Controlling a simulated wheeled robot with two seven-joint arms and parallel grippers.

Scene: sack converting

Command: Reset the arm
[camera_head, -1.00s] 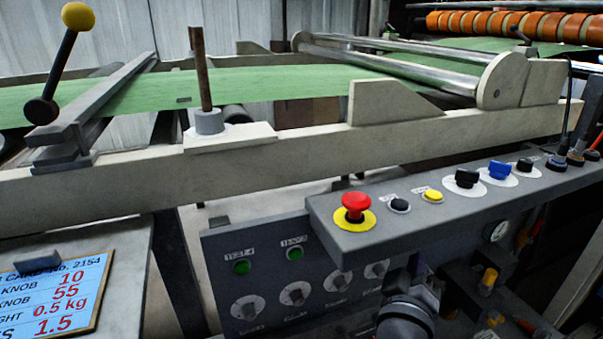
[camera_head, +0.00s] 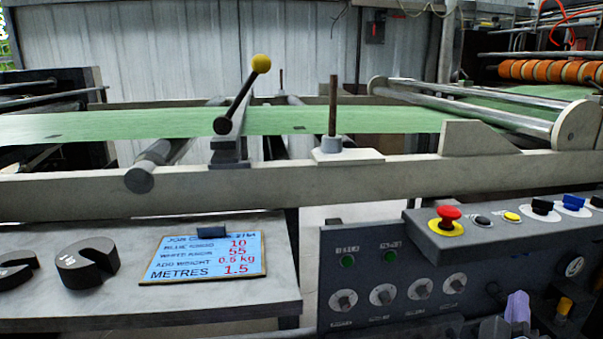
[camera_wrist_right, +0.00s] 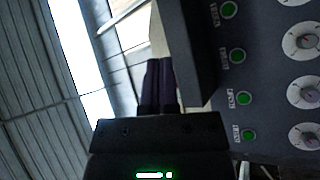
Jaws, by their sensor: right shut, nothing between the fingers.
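My right gripper (camera_head: 517,306) shows at the lower right of the head view, in front of the machine below the button console. In the right wrist view its two dark fingers (camera_wrist_right: 158,84) are pressed together with nothing between them. They are beside the grey control panel (camera_wrist_right: 272,90) with its green lights and white knobs. I cannot tell the exact gap to the panel. My left gripper is not in view.
The console (camera_head: 470,240) carries a red emergency button (camera_head: 448,215) and juts out above the control panel (camera_head: 360,250). A table (camera_head: 215,295) at left holds dark slotted weights (camera_head: 88,264) and a job card (camera_head: 205,258). Green web (camera_head: 380,119) crosses behind.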

